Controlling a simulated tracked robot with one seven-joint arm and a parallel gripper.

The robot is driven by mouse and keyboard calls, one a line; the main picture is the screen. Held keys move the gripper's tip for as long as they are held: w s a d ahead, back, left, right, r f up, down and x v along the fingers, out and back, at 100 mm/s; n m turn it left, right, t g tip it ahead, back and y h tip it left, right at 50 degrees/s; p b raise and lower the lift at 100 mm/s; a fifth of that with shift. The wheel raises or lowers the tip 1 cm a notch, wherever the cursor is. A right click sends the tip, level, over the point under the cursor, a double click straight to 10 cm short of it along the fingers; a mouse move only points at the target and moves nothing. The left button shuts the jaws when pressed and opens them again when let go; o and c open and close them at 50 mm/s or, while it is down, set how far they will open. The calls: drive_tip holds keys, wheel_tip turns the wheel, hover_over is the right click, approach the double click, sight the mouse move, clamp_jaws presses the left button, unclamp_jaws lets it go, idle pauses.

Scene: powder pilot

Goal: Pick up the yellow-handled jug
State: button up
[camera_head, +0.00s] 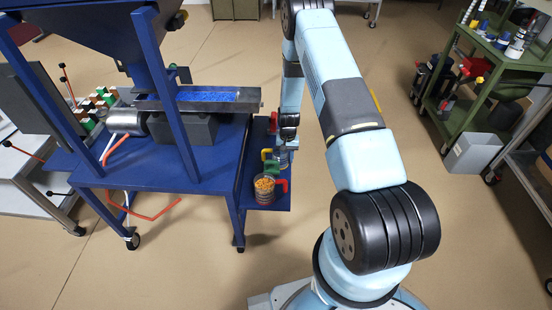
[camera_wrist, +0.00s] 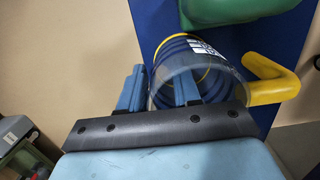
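The clear yellow-handled jug (camera_wrist: 225,75) fills the middle of the wrist view, with its yellow handle (camera_wrist: 272,80) pointing right and a white printed label on its wall. In the head view the jug (camera_head: 283,158) is small and partly hidden below my gripper (camera_head: 289,139). In the wrist view my gripper (camera_wrist: 157,88) has its two blue fingers apart with a gap between them. The left finger is outside the jug's left wall; the right finger overlaps the jug's mouth and seems to be inside. Contact with the wall cannot be told.
A jug of orange pieces with a red handle (camera_head: 265,188) stands nearer on the same low blue shelf (camera_head: 280,203). A green part (camera_head: 271,167) is between the jugs; something green (camera_wrist: 210,8) also shows at the wrist view's top. The blue machine frame (camera_head: 180,110) stands left.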

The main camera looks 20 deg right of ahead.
drive_tip(key=shift+c, duration=0.4)
clamp_jaws()
wheel_tip(320, 180, up, 10)
drive_tip(key=shift+r, duration=0.1)
idle(0.6)
